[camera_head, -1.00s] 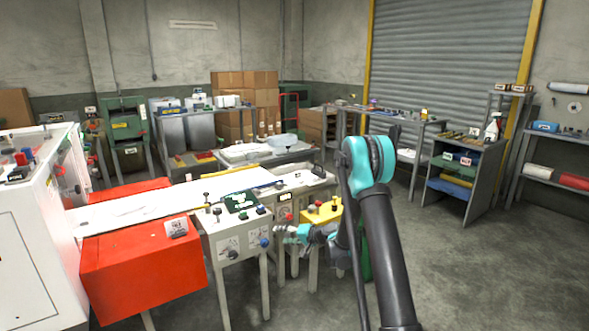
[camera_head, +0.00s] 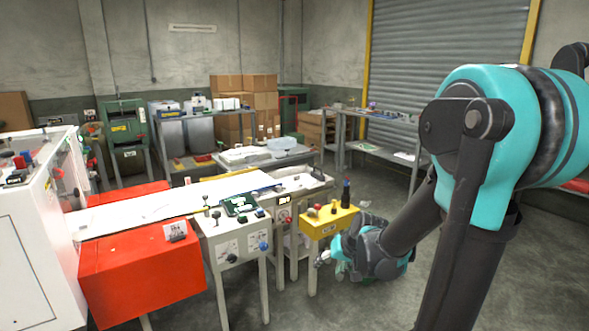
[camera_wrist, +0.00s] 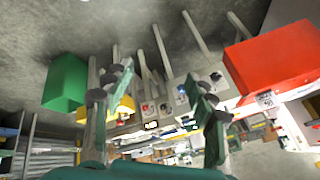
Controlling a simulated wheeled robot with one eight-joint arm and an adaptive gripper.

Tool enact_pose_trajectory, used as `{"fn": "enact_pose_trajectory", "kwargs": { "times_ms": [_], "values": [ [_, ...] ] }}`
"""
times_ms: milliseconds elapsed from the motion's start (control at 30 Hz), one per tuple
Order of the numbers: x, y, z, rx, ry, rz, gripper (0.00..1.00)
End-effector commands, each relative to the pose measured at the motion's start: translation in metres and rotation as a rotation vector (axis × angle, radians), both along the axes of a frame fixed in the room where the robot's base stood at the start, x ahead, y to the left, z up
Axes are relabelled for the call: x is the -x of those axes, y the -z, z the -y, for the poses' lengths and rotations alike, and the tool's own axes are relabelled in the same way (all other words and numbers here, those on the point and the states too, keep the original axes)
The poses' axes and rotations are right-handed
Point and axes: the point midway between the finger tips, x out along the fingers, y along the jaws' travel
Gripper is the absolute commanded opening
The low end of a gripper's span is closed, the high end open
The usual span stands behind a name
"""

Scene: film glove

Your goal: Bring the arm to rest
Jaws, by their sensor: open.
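My arm fills the right side of the head view, with its large teal joint near the camera. My gripper (camera_head: 330,262) hangs low at the arm's end, in front of the yellow control box (camera_head: 328,224) and clear of the floor. In the wrist view my gripper (camera_wrist: 160,108) shows its two fingers spread wide apart. Nothing is between them. The wrist picture is upside down, with the floor at the top.
A white machine (camera_head: 40,230), a red cabinet (camera_head: 135,270) and a control stand (camera_head: 235,240) are at left and centre. A green box (camera_wrist: 66,84) shows in the wrist view. Grey workbenches (camera_head: 385,116) stand behind. Open floor (camera_head: 275,312) lies in front.

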Motion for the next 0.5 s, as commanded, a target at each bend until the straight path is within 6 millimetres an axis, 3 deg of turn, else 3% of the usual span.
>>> {"fn": "enact_pose_trajectory", "kwargs": {
  "times_ms": [100,300,500],
  "values": [
    [0.044,0.004,0.022,0.085,0.010,-0.021,0.56],
    [0.106,0.016,0.058,0.221,0.030,-0.056,0.56],
    [0.141,0.025,0.079,0.302,0.044,-0.076,0.56]
  ]
}}
